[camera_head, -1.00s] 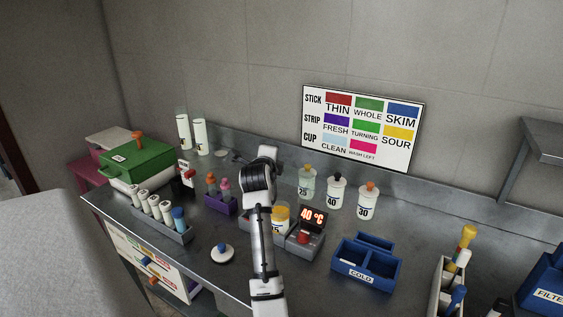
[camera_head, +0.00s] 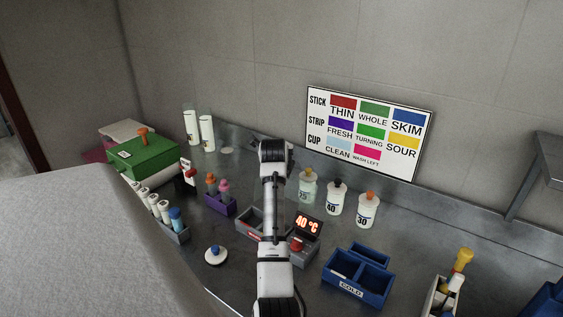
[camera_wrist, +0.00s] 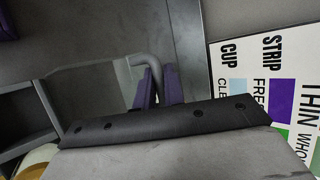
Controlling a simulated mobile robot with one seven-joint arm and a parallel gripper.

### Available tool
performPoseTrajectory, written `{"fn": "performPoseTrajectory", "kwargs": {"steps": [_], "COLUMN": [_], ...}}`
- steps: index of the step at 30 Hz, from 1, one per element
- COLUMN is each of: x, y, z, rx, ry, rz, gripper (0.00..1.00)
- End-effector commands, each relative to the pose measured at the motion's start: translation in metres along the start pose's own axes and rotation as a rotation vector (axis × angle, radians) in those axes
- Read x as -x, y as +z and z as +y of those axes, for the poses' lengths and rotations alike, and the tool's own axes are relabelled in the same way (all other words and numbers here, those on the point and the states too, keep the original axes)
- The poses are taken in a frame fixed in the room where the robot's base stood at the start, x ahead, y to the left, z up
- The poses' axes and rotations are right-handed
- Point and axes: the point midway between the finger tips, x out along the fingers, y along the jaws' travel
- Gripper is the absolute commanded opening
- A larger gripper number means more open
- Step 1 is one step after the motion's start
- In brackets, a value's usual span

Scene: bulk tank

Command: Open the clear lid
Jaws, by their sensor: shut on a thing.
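My gripper (camera_wrist: 158,88) shows two purple fingers close together at the bar's lower right end. It is shut on the lid there, though the exact contact is partly hidden by my dark wrist edge. In the head view my arm covers the gripper, and I cannot make out the lid.
A grey tray (camera_head: 246,224) and a red-lit 40 °C display (camera_head: 308,226) flank my arm. Several bottles (camera_head: 335,198) stand behind, right of the arm. A blue COLD box (camera_head: 350,288) is at right, a purple rack (camera_head: 219,206) at left.

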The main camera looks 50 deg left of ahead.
Motion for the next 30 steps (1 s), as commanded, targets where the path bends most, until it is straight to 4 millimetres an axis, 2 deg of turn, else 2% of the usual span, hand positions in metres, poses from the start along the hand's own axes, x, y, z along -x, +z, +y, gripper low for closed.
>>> {"fn": "performPoseTrajectory", "kwargs": {"steps": [10, 11, 15, 25, 30], "x": [0.002, 0.002, 0.002, 0.003, 0.02], "y": [0.001, 0.001, 0.001, 0.0, 0.001], "z": [-0.004, -0.004, -0.003, -0.001, 0.0], "rx": [-0.003, -0.002, -0.002, -0.001, 0.0], "ry": [-0.007, -0.008, -0.005, -0.002, -0.005], "rz": [-0.003, -0.003, -0.002, -0.001, -0.003], "gripper": [0.0, 0.14, 0.32, 0.32, 0.32]}}
